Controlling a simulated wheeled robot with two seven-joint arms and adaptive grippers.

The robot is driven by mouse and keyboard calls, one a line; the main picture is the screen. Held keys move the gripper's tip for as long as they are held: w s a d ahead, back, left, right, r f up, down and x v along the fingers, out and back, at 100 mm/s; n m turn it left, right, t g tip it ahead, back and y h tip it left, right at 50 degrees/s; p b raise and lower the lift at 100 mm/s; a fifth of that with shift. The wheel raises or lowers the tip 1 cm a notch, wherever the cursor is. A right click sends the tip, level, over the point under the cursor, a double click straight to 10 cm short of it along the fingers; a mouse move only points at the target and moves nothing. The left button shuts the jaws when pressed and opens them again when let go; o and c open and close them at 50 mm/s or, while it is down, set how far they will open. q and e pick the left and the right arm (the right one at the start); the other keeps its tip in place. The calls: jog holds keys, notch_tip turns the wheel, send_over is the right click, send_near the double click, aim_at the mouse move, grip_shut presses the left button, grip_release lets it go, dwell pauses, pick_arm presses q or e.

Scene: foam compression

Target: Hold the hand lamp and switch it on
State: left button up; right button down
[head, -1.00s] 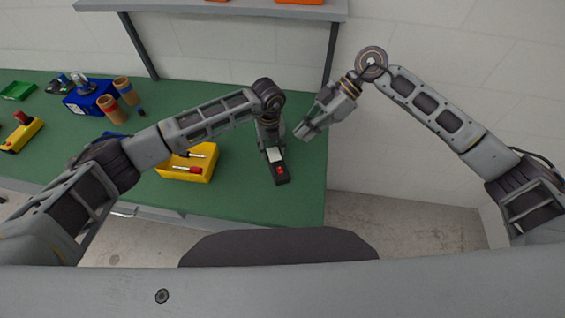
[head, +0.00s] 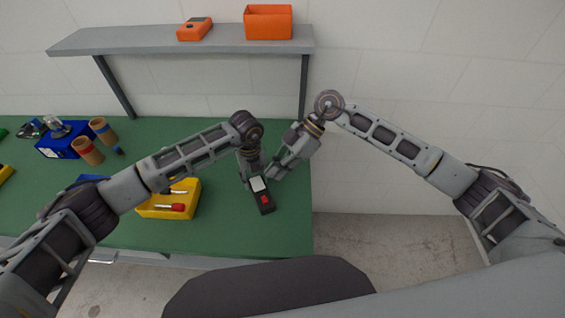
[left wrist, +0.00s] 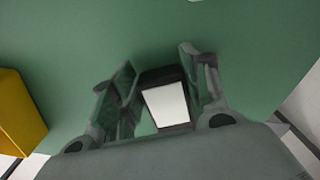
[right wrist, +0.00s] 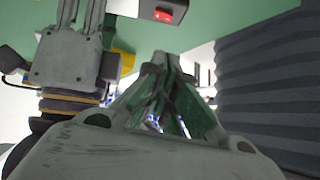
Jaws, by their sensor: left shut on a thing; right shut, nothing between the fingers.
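The hand lamp (head: 264,203) is a dark block with a pale panel and a red switch, on the right part of the green bench. In the left wrist view its pale panel (left wrist: 167,104) shows between the fingers. My left gripper (head: 253,176) is shut on the lamp from above. My right gripper (head: 273,173) is shut and empty, close to the right of the left gripper. In the right wrist view the shut fingertips (right wrist: 162,58) are below the lamp's red switch (right wrist: 164,15) in the picture, apart from it.
A yellow bin (head: 152,211) with screwdrivers stands left of the lamp. A blue box (head: 60,147) and two brown tubes (head: 88,151) are farther left. A grey shelf (head: 180,41) above holds an orange bin (head: 268,21) and an orange device (head: 195,28). The bench (head: 290,222) ends just right of the lamp.

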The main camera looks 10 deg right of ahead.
aim_at(267, 199)
jog(key=x, duration=0.5)
jog(key=shift+s+a+f, duration=0.15)
jog(key=shift+a+f, duration=0.1)
jog(key=shift+a, duration=0.05)
notch_tip(267, 199, down, 2)
jog(key=shift+s+d+f, duration=0.1)
jog(key=shift+s+f, duration=0.1)
jog(key=shift+f, duration=0.75)
jog(key=shift+s+d+f, duration=0.1)
jog(key=shift+s+f, duration=0.1)
jog(key=shift+f, duration=0.1)
jog(key=shift+w, duration=0.3)
jog(key=shift+w+a, duration=0.2)
jog(key=shift+w, duration=0.35)
jog(key=shift+r, duration=0.2)
